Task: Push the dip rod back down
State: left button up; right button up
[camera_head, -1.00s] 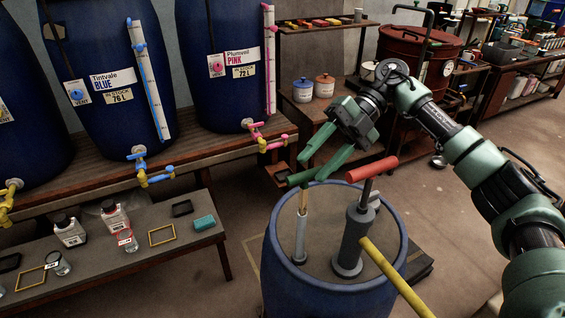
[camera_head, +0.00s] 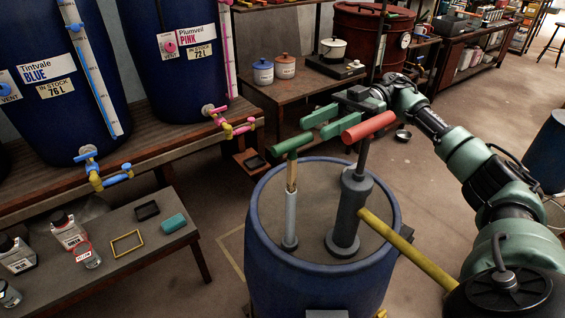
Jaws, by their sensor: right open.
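The dip rod stands upright in the blue drum (camera_head: 320,285). Its green T-handle (camera_head: 292,142) sits on a thin brown rod (camera_head: 291,174), a length of which shows above the pale grey tube (camera_head: 290,218). My right gripper (camera_head: 314,124) is open and empty, its two green fingers pointing left. In the picture it is just right of the green handle and slightly above it; I see no clear contact. My left gripper is not in view.
A grey pump (camera_head: 350,212) with a red handle (camera_head: 369,127) and yellow spout (camera_head: 408,252) stands right beside the rod. A bench (camera_head: 110,272) with bottles is at the left. Blue vats (camera_head: 180,85) with taps line the back shelf.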

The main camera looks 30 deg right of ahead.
aim_at(295, 142)
jog(key=shift+a+f+m, duration=0.25)
jog(key=shift+f+m, duration=0.25)
jog(key=shift+f, duration=0.25)
pick_arm(q)
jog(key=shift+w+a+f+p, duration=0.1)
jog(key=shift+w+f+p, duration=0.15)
jog(key=shift+p, duration=0.1)
pick_arm(e)
jog(key=a, duration=0.7)
jog(key=shift+s, duration=0.2)
jog(key=shift+d, duration=0.1)
grip_shut()
